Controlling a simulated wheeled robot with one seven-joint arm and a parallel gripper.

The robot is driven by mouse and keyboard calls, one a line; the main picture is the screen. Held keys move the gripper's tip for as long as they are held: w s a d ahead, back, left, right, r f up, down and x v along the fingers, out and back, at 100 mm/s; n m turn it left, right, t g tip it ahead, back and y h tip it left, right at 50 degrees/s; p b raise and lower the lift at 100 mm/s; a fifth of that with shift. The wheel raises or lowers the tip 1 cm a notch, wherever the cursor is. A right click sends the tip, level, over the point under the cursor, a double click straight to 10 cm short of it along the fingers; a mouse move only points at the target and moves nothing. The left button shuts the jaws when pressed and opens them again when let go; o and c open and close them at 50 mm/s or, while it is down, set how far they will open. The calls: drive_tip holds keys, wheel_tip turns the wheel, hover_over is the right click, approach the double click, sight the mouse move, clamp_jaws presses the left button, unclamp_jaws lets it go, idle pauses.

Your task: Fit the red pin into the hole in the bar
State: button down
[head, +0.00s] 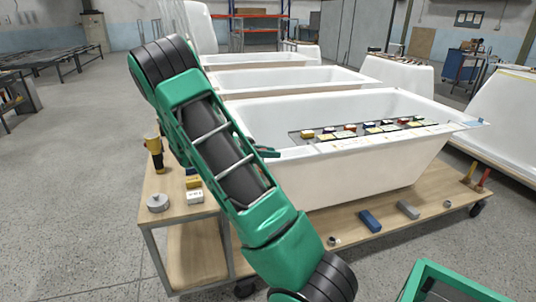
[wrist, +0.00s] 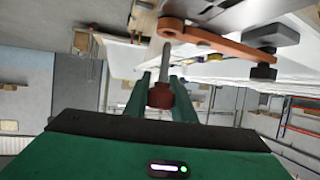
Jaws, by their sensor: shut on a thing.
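My gripper (wrist: 163,84) is shut on the red pin (wrist: 160,96), whose dark red head sits between the two green fingers in the wrist view. Its thin grey shaft (wrist: 166,61) points up the picture towards the rounded end of an orange-brown bar (wrist: 215,39). The shaft tip ends close to that rounded end; I cannot tell whether they touch. A ring-like mark shows on the rounded end, but the hole is not clear. In the head view my gripper (head: 266,152) is at the near left rim of the front bathtub, small and partly behind my arm.
The front white bathtub (head: 400,158) stands on a wooden platform (head: 400,213) with blue and grey blocks on it. Several small coloured blocks lie on a board (head: 345,133) across the tub. A side table (head: 170,222) at left holds a yellow-black tool (head: 154,153) and a grey disc (head: 158,202).

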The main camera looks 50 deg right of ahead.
drive_tip(key=shift+f, duration=2.7)
drive_tip(key=c, duration=1.4)
unclamp_jaws()
wheel_tip(320, 180, up, 11)
drive_tip(key=shift+r, duration=0.15)
